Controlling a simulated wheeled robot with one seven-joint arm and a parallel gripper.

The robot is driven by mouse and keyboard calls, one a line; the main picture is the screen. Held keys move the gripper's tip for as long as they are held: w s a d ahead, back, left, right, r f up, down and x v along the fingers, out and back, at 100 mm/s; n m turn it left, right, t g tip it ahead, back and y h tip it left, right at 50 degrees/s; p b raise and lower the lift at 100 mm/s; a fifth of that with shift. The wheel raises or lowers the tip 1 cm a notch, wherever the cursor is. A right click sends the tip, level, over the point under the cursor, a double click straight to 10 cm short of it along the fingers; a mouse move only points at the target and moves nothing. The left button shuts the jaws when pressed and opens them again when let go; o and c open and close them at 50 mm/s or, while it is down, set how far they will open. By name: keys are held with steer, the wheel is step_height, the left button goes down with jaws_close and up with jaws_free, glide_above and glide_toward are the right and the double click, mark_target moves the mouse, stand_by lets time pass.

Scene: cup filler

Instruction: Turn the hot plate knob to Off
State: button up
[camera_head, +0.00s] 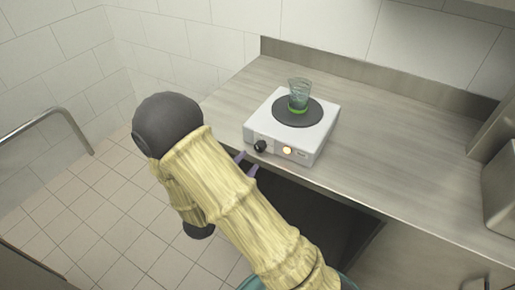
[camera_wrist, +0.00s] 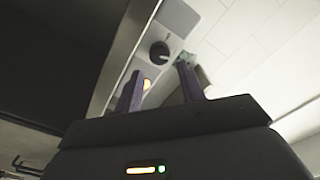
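A white hot plate (camera_head: 318,135) with a dark round heating disc (camera_head: 283,113) stands near the front edge of the counter. Its black knob (camera_head: 260,146) is on the front face, left of a glowing amber light (camera_head: 287,150). In the wrist view the knob (camera_wrist: 159,52) is ahead of the fingertips, and the light (camera_wrist: 147,84) shows beside one finger. My gripper (camera_head: 247,163) is just in front of and below the knob, apart from it. In the wrist view my gripper (camera_wrist: 158,78) has its two purple fingers spread with nothing between them. The knob's exact setting is too small to read.
A glass (camera_head: 299,88) with a green base stands on the disc. The metal counter (camera_head: 390,150) is clear to the right. Its front edge and the dark space below (camera_head: 320,215) are close to my gripper. A metal rail (camera_head: 70,122) is at the far left.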

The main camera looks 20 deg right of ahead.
mark_target(258, 149)
steer(key=x, duration=0.7)
steer(key=shift+p, duration=0.4)
steer(key=c, duration=0.7)
